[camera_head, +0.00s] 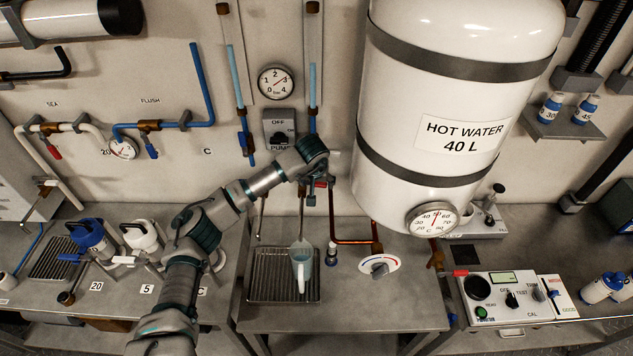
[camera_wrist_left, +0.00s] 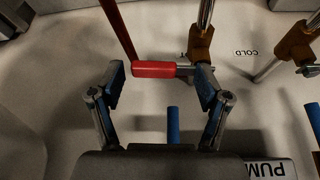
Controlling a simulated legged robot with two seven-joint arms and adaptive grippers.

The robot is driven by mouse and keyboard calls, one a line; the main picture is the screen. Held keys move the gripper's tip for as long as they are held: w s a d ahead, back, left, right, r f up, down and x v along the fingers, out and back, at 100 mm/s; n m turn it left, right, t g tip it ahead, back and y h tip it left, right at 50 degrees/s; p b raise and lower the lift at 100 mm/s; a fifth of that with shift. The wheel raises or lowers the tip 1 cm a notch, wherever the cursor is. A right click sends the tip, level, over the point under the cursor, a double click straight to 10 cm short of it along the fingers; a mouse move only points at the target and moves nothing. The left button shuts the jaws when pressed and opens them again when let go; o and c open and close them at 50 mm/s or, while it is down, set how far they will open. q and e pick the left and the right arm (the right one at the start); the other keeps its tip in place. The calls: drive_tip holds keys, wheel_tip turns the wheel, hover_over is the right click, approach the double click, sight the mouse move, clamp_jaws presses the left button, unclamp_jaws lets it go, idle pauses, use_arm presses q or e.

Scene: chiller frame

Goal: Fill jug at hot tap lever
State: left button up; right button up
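My left gripper (camera_head: 318,186) is up at the taps on the back wall, left of the white hot water tank (camera_head: 455,90). In the left wrist view my left gripper (camera_wrist_left: 160,84) has its two blue-padded fingers apart, with nothing held between them. The red hot tap lever (camera_wrist_left: 153,69) lies across just beyond the fingertips, joined to a brass tap body (camera_wrist_left: 202,45). In the head view the gripper mostly hides the lever. The pale jug (camera_head: 302,265) stands upright on the drip grate (camera_head: 270,285), below a tap spout. Its contents cannot be made out. My right gripper is not in view.
A second brass tap (camera_wrist_left: 295,45) marked COLD is beside the hot one. A pump switch (camera_head: 279,128) is on the wall. A dial (camera_head: 379,265) and copper pipe (camera_head: 333,220) are right of the jug.

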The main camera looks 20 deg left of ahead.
use_arm(q)
drive_tip(key=shift+d, duration=0.4)
drive_tip(key=shift+c, duration=1.2)
drive_tip(key=shift+s+d, duration=0.1)
drive_tip(key=shift+d, duration=0.05)
clamp_jaws()
drive_tip(key=shift+s+a, duration=0.1)
drive_tip(key=shift+a, duration=0.2)
drive_tip(key=m, duration=0.1)
drive_tip(key=s+m+h, duration=0.1)
drive_tip(key=shift+m, duration=0.3)
drive_tip(key=shift+o, duration=1.1)
unclamp_jaws()
drive_tip(key=shift+f, duration=0.15)
drive_tip(key=shift+w, duration=0.15)
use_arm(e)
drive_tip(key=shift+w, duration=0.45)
